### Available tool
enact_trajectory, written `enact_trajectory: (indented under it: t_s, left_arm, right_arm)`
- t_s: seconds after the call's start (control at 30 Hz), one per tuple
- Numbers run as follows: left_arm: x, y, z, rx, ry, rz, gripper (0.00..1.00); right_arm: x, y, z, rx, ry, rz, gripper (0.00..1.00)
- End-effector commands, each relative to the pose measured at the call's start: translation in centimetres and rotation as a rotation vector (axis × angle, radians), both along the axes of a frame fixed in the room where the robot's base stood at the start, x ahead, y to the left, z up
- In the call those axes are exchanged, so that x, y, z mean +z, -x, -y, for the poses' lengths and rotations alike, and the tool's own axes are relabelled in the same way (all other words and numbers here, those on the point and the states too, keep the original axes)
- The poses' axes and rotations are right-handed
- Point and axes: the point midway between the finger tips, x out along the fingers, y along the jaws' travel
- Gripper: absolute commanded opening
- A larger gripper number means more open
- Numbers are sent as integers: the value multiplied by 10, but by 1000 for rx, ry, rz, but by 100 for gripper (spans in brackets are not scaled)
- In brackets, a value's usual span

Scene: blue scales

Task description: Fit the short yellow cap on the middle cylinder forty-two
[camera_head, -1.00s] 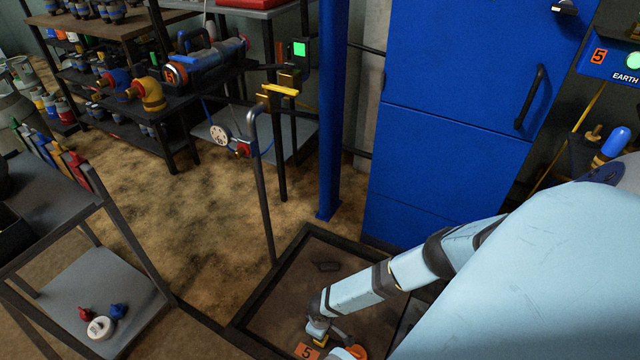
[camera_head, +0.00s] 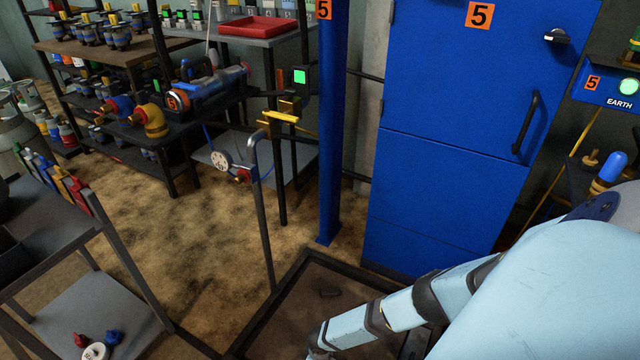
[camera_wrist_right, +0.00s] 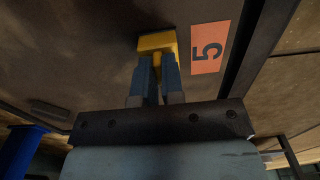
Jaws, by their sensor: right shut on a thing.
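In the right wrist view, a short yellow cap (camera_wrist_right: 157,42) sits at the fingertips of my right gripper (camera_wrist_right: 159,60). The two blue-grey fingers are close together and shut on it. Its far side is hidden. In the head view my right arm reaches down to the bottom edge, and its gripper is cut off below the frame. My left gripper is in neither view. I cannot make out a cylinder marked forty-two. Several small coloured cylinders (camera_head: 62,180) stand on the left, with no readable numbers.
A dark-framed floor tray (camera_head: 268,305) lies under my right arm; an orange 5 label (camera_wrist_right: 210,47) shows in the wrist view. A blue post (camera_head: 328,150) and blue cabinet (camera_head: 455,180) stand behind. A bent pipe (camera_head: 262,205) with a gauge rises beside the tray. Brown floor at left centre is clear.

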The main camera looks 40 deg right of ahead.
Motion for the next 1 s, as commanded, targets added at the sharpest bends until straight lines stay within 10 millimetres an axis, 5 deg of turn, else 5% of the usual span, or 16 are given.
enact_trajectory:
  t_s: [1.0]
  left_arm:
    - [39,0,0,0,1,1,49]
  right_arm:
    - [41,0,0,0,0,0,0]
